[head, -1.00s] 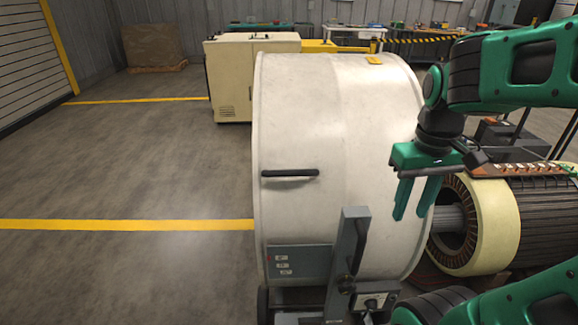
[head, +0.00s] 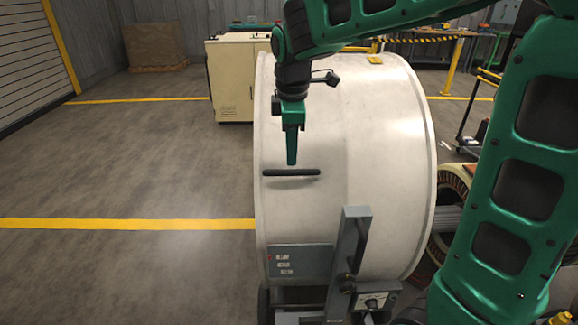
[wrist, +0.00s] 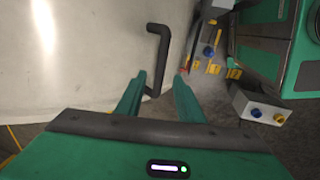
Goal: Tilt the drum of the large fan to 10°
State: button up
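The large fan's white drum (head: 350,150) stands upright on its stand in the middle of the head view. A dark bar handle (head: 290,172) is fixed on the drum's side, and it also shows in the wrist view (wrist: 163,45). My gripper (head: 291,160) is just above the handle in the head view, fingers pointing down. In the wrist view my gripper (wrist: 158,85) has its two green fingers apart, with the handle's near end between or just beyond the tips. I cannot tell whether they touch it.
A grey upright bracket (head: 348,255) and a small control box (head: 374,302) are at the drum's lower front. A cream cabinet (head: 232,80) stands behind. A cream-ended rotor (head: 455,185) is at the right, partly hidden by my arm. The floor at left is clear.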

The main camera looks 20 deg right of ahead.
aim_at(291, 170)
jog(key=shift+w+d+f, duration=0.1)
jog(key=shift+w+f, duration=0.05)
jog(key=shift+f, duration=0.9)
jog(key=shift+w+d+f, duration=0.1)
jog(key=shift+w+f, duration=0.1)
jog(key=shift+f, duration=0.8)
jog(key=shift+w+d+f, duration=0.1)
jog(key=shift+w+f, duration=0.05)
jog(key=shift+f, duration=0.9)
grip_shut()
